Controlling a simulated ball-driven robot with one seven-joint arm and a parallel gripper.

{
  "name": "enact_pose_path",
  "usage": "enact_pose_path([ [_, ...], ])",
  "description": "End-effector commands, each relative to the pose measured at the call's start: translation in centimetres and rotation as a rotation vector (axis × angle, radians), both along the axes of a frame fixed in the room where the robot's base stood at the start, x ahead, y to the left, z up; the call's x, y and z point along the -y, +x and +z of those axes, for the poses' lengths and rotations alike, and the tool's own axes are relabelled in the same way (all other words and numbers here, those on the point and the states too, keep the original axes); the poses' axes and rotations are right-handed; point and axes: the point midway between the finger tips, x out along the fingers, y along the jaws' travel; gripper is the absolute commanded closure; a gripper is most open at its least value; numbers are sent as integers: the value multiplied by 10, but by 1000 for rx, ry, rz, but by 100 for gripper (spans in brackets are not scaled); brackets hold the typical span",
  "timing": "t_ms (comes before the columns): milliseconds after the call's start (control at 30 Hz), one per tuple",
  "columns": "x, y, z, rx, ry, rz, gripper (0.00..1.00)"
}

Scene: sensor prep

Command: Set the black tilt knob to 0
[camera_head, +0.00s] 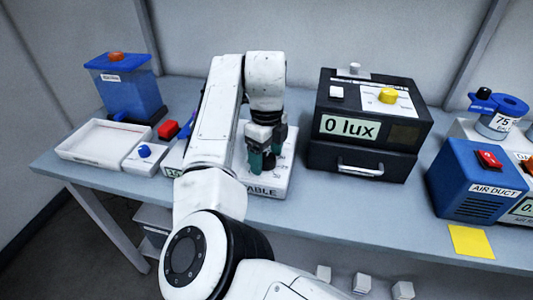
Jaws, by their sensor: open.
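A white box (270,182) with a label ending in "ABLE" stands on the bench left of centre, partly behind my arm. My gripper (266,156) points down over this box, its green-padded fingers apart and open. A dark round shape shows between and beside the fingers, low over the box top. It may be the black tilt knob, but the fingers cover most of it. I cannot tell whether they touch it. The knob's pointer and most scale marks are hidden, and a small display at the box's left is mostly covered by my arm.
A black box (322,155) reading "0 lux", with a yellow knob (388,96), stands close right. A blue AIR DUCT unit (462,186) is further right. Left are a white tray (82,155), a blue-knobbed box (134,164) and a blue container (134,94).

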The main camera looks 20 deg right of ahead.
Motion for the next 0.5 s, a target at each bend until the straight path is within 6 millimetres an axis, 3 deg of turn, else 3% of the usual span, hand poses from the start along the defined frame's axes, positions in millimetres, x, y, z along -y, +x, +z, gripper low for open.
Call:
enact_pose_path([
  [200, 0, 0, 0, 0, 0, 0, 25],
  [500, 0, 0, 0, 0, 0, 0, 54],
])
